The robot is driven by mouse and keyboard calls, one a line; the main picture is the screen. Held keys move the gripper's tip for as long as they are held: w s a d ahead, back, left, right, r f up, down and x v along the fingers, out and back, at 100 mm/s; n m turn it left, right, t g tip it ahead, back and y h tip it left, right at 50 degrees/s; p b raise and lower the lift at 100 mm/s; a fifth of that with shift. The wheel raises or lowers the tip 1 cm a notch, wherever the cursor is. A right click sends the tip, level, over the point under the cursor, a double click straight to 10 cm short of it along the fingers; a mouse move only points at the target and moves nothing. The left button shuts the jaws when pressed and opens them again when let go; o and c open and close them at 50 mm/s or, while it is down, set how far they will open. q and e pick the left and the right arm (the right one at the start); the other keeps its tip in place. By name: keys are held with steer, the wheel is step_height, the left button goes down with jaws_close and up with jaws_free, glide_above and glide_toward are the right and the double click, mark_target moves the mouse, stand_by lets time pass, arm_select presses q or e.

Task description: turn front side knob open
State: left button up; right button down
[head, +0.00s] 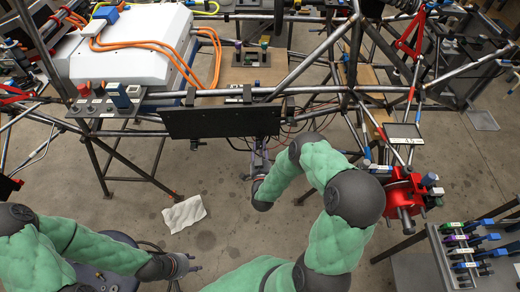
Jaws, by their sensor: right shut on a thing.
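My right gripper (258,164) reaches up under the front edge of the tube chassis, just below the black panel (222,122). It is shut on a small part there, which I take to be the front side knob. The knob itself is too small and too hidden by the gripper to make out, and I cannot tell its turn angle. My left gripper (194,263) is low at the left of the picture, away from the chassis. Its fingers look apart with nothing between them.
The tube chassis carries a white box (132,45) with orange cables. A panel with several knobs (103,101) is at left. A red assembly (405,192) is at right. A rack of coloured-handled tools (475,250) stands at lower right. A white cloth (184,214) lies on the floor.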

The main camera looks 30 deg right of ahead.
steer(key=m, duration=0.3)
steer(key=shift+w+d+r+m+b, duration=0.2)
steer(key=shift+r+m+b, duration=0.15)
steer(key=shift+m, duration=0.05)
steer(key=m, duration=0.3)
steer(key=shift+m+b, duration=0.3)
steer(key=shift+b, duration=0.05)
steer(key=m, duration=0.3)
steer(key=shift+d+m+b, duration=0.1)
steer(key=shift+m+b, duration=0.2)
steer(key=shift+b, duration=0.05)
steer(key=shift+s+d+m, duration=0.1)
steer(key=shift+m, duration=1.4)
steer(key=shift+f+b, duration=0.1)
steer(key=shift+b, duration=0.2)
steer(key=c, duration=1)
jaws_free()
steer(key=shift+o, duration=0.2)
steer(key=shift+s+f, duration=0.1)
steer(key=shift+s, duration=0.05)
